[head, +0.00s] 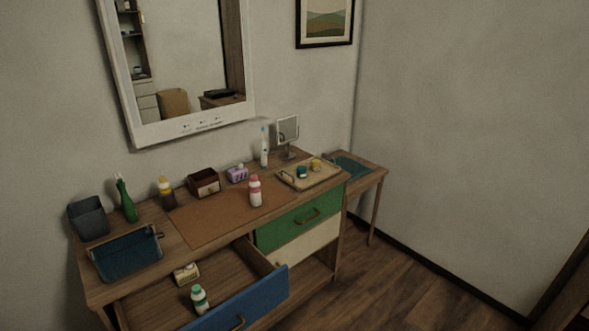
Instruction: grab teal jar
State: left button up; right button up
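A small teal jar (302,171) stands on the tray (329,181) at the right end of the dresser top. A yellow jar (316,164) stands just to its right on the same tray. Neither of my grippers shows in the head view, and nothing is seen touching the teal jar.
The dresser top also holds a pink-capped bottle (255,191), a purple box (237,174), a mirror on a stand (288,133) and a teal basket (127,256). The blue drawer (243,306) is pulled out, with a bottle (200,299) inside. Floor (400,285) to the right is clear.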

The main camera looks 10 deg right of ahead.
aim_at(301, 171)
jog(key=u, duration=1.3)
jog(key=l+u, duration=0.65)
jog(key=u, duration=0.25)
jog(key=k+l+u, duration=0.15)
jog(key=l+u, duration=0.15)
jog(key=u, duration=0.15)
jog(key=k+l+u, duration=0.15)
jog(key=u, duration=0.3)
jog(key=k+l+u, duration=0.2)
jog(key=u, duration=0.25)
jog(key=k+l+u, duration=0.3)
jog(key=u, duration=0.15)
jog(key=k+u, duration=0.5)
jog(key=k+l+z, duration=0.2)
jog(key=k, duration=0.3)
jog(key=k+l+z, duration=0.15)
jog(key=k, duration=0.4)
